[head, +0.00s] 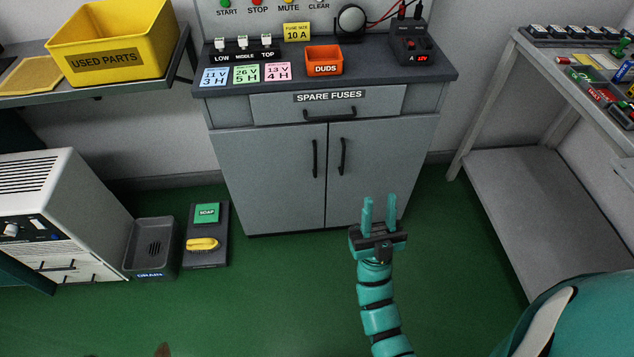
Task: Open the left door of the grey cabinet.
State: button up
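The grey cabinet (230,140) stands against the back wall under a dark worktop. Its left door (270,185) looks shut, with a black vertical handle (315,158) near the middle seam. The right door (365,185) also looks shut, with its own black handle (342,156). Above them is a drawer labelled SPARE FUSES (280,108), closed. My gripper (379,212) is teal, with its two fingers pointing up and apart. It is open and empty, in front of the lower right door in the picture, below and right of the left door's handle.
A worktop (375,80) holds an orange DUDS bin (324,60) and a power unit (410,42). A drain tray (152,248) and a soap tray (207,262) lie on the floor at left. A grey bench (540,170) stands right. Green floor (260,300) before the cabinet is clear.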

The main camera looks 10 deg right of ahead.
jog(key=w+a+f+n+g+y+b, duration=0.1)
jog(key=w+f+g+y+b, duration=0.1)
jog(key=w+f+g, duration=0.8)
jog(key=n+g+y, duration=0.1)
jog(key=n+g, duration=0.1)
jog(key=g, duration=0.2)
send_near(316, 164)
jog(key=w, duration=0.2)
jog(key=w+b, duration=0.1)
jog(key=w, duration=0.1)
jog(key=w+a+b, duration=0.1)
jog(key=w, duration=0.2)
jog(key=shift+w+a, duration=0.1)
jog(key=shift+w+r, duration=0.1)
jog(key=shift+w, duration=0.35)
jog(key=shift+c, duration=0.4)
grip_shut()
